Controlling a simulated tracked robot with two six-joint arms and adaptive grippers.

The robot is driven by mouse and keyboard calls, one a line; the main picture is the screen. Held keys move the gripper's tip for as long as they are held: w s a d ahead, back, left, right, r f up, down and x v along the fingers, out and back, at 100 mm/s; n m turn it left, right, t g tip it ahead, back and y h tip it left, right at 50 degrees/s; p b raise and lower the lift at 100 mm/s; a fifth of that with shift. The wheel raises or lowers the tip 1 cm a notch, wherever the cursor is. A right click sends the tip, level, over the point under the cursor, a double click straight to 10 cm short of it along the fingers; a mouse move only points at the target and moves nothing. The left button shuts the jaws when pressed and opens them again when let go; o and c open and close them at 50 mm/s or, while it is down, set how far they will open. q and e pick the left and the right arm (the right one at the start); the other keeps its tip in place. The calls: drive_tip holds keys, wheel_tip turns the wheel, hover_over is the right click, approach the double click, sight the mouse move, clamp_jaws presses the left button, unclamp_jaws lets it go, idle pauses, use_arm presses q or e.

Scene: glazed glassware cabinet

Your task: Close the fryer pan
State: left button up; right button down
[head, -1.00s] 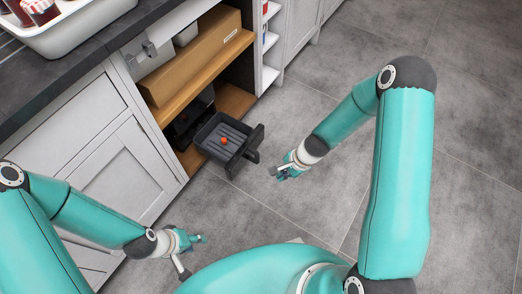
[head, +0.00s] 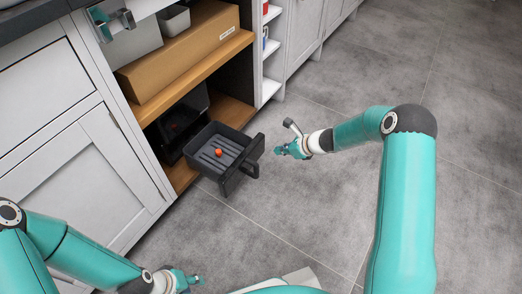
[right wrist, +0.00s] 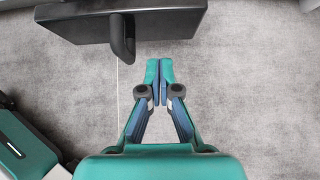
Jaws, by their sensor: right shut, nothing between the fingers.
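The black fryer pan (head: 209,164) is pulled out of the fryer body (head: 190,108) on the lower cabinet shelf. A small orange-red ball (head: 219,152) lies in it. Its handle (head: 247,166) faces out into the room. In the right wrist view the front panel (right wrist: 75,22) and handle (right wrist: 123,38) show at the top. My right gripper (head: 281,149) is shut and empty, apart from the handle and to its right. It also shows shut in the right wrist view (right wrist: 159,62). My left gripper (head: 198,280) is low at the bottom, with its fingers too small to judge.
A cardboard box (head: 185,62) and grey containers fill the shelf (head: 190,66) above the fryer. A narrow white open shelf (head: 271,50) stands to the right. White cabinet doors (head: 97,180) are at the left. The grey floor (head: 330,215) right of the pan is clear.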

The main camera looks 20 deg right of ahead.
sight(256, 149)
drive_tip(key=shift+w+a+f+b, duration=0.3)
drive_tip(key=shift+w+a+f, duration=0.45)
drive_tip(key=shift+w, duration=0.25)
drive_tip(key=shift+w+a+f+b, duration=0.25)
drive_tip(key=shift+w+a+f, duration=0.25)
drive_tip(key=shift+w+a, duration=0.45)
drive_tip(key=shift+w+a+f+b, duration=0.3)
drive_tip(key=shift+w+a+f, duration=0.4)
drive_tip(key=shift+w, duration=0.4)
